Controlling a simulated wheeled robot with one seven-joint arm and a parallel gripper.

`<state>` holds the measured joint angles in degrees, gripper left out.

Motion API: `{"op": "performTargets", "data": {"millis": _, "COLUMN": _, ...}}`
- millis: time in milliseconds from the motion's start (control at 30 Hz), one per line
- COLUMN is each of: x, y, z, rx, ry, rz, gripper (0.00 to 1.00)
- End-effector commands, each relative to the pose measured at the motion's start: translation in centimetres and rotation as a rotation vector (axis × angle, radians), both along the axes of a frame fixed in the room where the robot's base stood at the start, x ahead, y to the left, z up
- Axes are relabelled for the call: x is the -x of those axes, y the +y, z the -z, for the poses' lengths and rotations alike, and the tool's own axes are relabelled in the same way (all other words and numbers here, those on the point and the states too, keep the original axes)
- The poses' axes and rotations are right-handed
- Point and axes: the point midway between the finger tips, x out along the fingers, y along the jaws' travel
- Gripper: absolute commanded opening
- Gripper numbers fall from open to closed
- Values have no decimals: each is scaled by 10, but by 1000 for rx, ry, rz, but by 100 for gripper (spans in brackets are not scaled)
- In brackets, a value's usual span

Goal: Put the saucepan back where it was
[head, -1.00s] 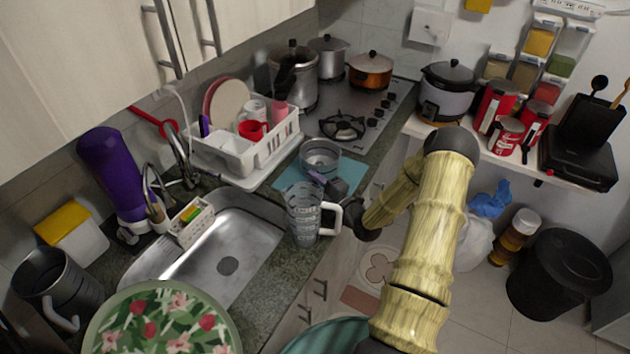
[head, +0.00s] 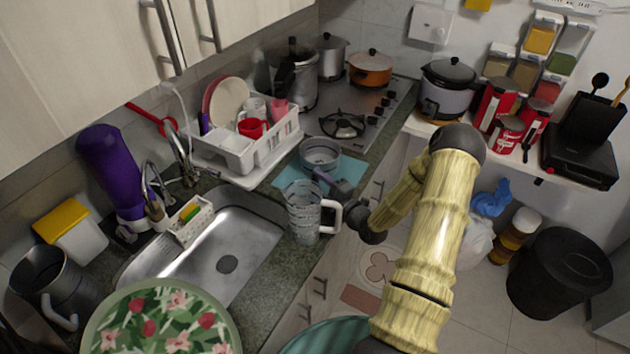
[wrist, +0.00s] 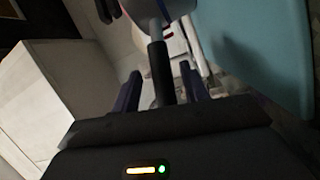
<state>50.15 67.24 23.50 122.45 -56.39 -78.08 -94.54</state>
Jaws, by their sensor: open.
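The saucepan (head: 320,151) is a small grey metal pan. It sits upright on the blue mat (head: 289,177) on the counter, between the dish rack and the glass jug. My gripper (head: 325,179) is at the near side of the pan, low over the mat. In the wrist view, the saucepan's dark handle (wrist: 157,65) runs between the two fingers of my open gripper (wrist: 161,88). The pan body is mostly cut off at the top of that view. Whether the fingers touch the handle cannot be told.
A clear jug (head: 303,212) stands just in front of the gripper, near the counter edge. The white dish rack (head: 237,158) is to the left. The stove (head: 372,118) behind has an empty front burner (head: 342,125) and pots at the back. The sink (head: 232,245) is left of the jug.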

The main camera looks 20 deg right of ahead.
Motion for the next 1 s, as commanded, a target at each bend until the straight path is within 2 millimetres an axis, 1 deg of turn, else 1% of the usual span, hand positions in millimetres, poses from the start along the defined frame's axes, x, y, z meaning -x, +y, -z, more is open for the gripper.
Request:
{"op": "performTargets", "data": {"millis": 33, "x": 9, "y": -4, "z": 3, "rx": 0, "ry": 3, "rz": 3, "gripper": 44}}
{"op": "performTargets", "data": {"millis": 300, "x": 61, "y": -22, "z": 6, "rx": 1, "ry": 2, "rz": 5, "gripper": 44}}
{"op": "performTargets", "data": {"millis": 400, "x": 77, "y": -27, "z": 6, "rx": 0, "ry": 2, "rz": 4, "gripper": 44}}
{"op": "performTargets", "data": {"millis": 500, "x": 88, "y": -31, "z": 6, "rx": 0, "ry": 1, "rz": 3, "gripper": 44}}
{"op": "performTargets", "data": {"millis": 633, "x": 95, "y": -32, "z": 5, "rx": -1, "ry": 1, "rz": 2, "gripper": 44}}
{"op": "performTargets", "data": {"millis": 1000, "x": 95, "y": -32, "z": 4, "rx": -1, "ry": 1, "rz": 1, "gripper": 44}}
